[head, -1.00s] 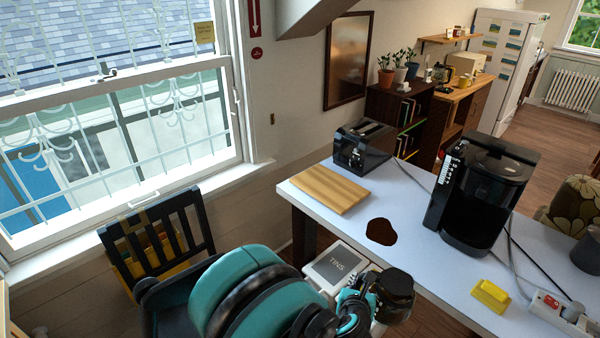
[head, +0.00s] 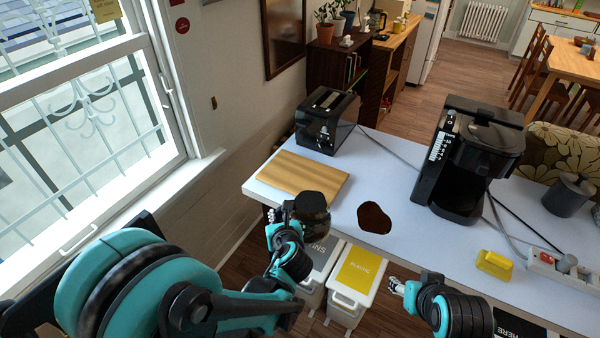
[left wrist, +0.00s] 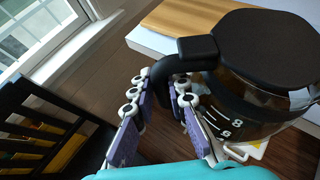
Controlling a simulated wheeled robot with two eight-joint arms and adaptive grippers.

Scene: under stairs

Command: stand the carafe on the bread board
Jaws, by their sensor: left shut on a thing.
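The glass carafe with its black lid (head: 312,203) is held by my left gripper (head: 272,232) just off the table's front edge, beside the bread board. In the left wrist view the carafe (left wrist: 255,95) is upright or nearly so, and its black handle (left wrist: 165,75) is between the shut fingers (left wrist: 155,105). The wooden bread board (head: 290,172) lies flat and bare at the table's left end. It also shows behind the carafe in the left wrist view (left wrist: 185,15). My right gripper (head: 397,287) is low at the front; its finger opening is too small to judge.
A black toaster (head: 325,122) stands behind the board. A dark brown patch (head: 374,217) lies on the white table (head: 400,245) right of the board. A coffee maker (head: 468,155), yellow sponge-like block (head: 494,264) and power strip (head: 560,268) are farther right. Bins (head: 352,290) stand below.

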